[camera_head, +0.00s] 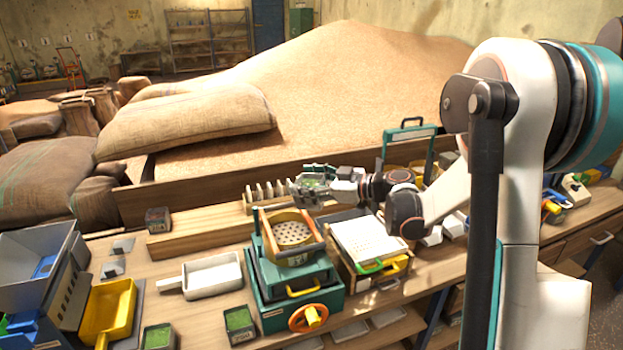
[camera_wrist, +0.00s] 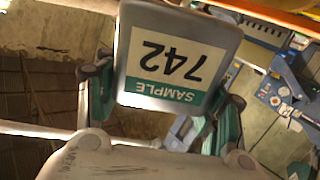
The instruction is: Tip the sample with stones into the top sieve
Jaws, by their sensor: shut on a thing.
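My gripper (camera_head: 316,188) is shut on a grey sample box (camera_head: 312,181), seen small above the back of the sieve machine. In the wrist view the box's label (camera_wrist: 175,60) reads SAMPLE 742 upside down, and the gripper's teal-and-grey fingers (camera_wrist: 160,105) sit on both sides of it. Green shows at the box in the head view; I cannot make out stones. The top sieve (camera_head: 293,233), a perforated plate in an orange-yellow frame, sits on the teal machine (camera_head: 283,283), below and slightly left of my gripper. The sieve's visible plate looks bare.
A white perforated tray (camera_head: 370,240) stands right of the machine. A white scoop tray (camera_head: 212,275) lies left. Boxes with green contents (camera_head: 239,321) (camera_head: 158,336) and a dark box (camera_head: 157,219) stand on the bench. A slotted wooden rack (camera_head: 265,194) is behind the sieve.

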